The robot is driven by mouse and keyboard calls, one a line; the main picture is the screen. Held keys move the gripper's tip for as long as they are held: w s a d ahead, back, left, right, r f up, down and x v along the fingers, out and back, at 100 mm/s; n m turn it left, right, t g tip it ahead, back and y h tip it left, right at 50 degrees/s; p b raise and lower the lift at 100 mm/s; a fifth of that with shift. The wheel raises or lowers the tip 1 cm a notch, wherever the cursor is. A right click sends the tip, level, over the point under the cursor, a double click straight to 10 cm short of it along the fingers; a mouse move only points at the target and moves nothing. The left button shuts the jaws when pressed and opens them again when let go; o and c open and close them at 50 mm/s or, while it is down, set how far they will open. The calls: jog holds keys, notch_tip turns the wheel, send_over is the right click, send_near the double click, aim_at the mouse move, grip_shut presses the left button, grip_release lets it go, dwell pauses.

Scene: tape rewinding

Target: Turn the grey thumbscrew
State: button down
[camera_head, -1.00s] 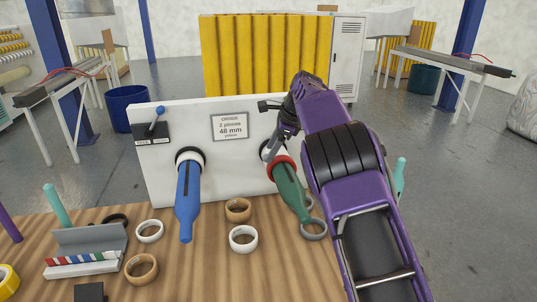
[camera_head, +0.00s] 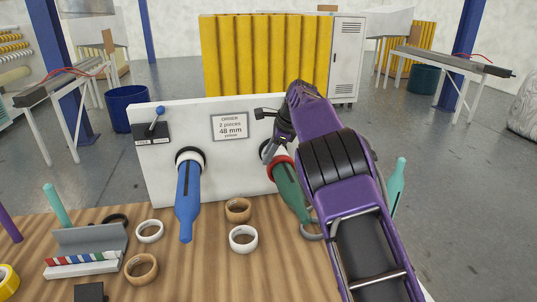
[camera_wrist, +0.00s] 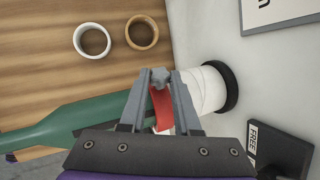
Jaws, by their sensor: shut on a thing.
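The grey thumbscrew (camera_wrist: 160,76) shows in the wrist view between the tips of my gripper (camera_wrist: 160,79). The fingers are closed on it. It sits at the red collar (camera_wrist: 161,108) on the green tapered spindle (camera_wrist: 85,120). In the head view the green spindle (camera_head: 289,190) points down and forward from the white panel, with the red collar near its base. My gripper (camera_head: 270,152) is at that base, partly hidden by my purple arm. The thumbscrew cannot be made out in the head view.
A white roll (camera_wrist: 207,90) sits behind the collar against a black flange (camera_wrist: 228,87). A black block marked FREE (camera_wrist: 280,148) is nearby. A blue spindle (camera_head: 187,200) stands left on the white panel (camera_head: 240,165). Loose tape rings (camera_head: 243,238) lie on the wooden table.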

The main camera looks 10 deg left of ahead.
jog(key=shift+s+f+b, duration=0.1)
jog(key=shift+f+b, duration=0.05)
jog(key=shift+b, duration=0.55)
jog(key=b, duration=0.1)
jog(key=m+t+b, duration=0.1)
jog(key=b, duration=0.1)
jog(key=shift+s+f+t+b, duration=0.15)
jog(key=shift+f+t+b, duration=0.1)
jog(key=shift+t+b, duration=0.05)
jog(key=shift+s+a+f+m+t+h+b, duration=0.15)
jog(key=shift+m+t+h+b, duration=0.3)
jog(key=shift+m+t, duration=1)
jog(key=shift+s+r+m+t+h+b, duration=0.1)
jog(key=shift+s+m+t+h+b, duration=0.15)
jog(key=shift+m+t+b, duration=1.05)
jog(key=shift+s+a+f+m+t+h+p, duration=0.15)
jog(key=shift+m+t+h, duration=0.25)
jog(key=shift+m+t, duration=1.15)
jog(key=shift+d+r+n+t, duration=0.15)
jog(key=shift+n+t, duration=0.35)
jog(key=shift+t, duration=0.3)
jog(key=c, duration=0.6)
grip_release()
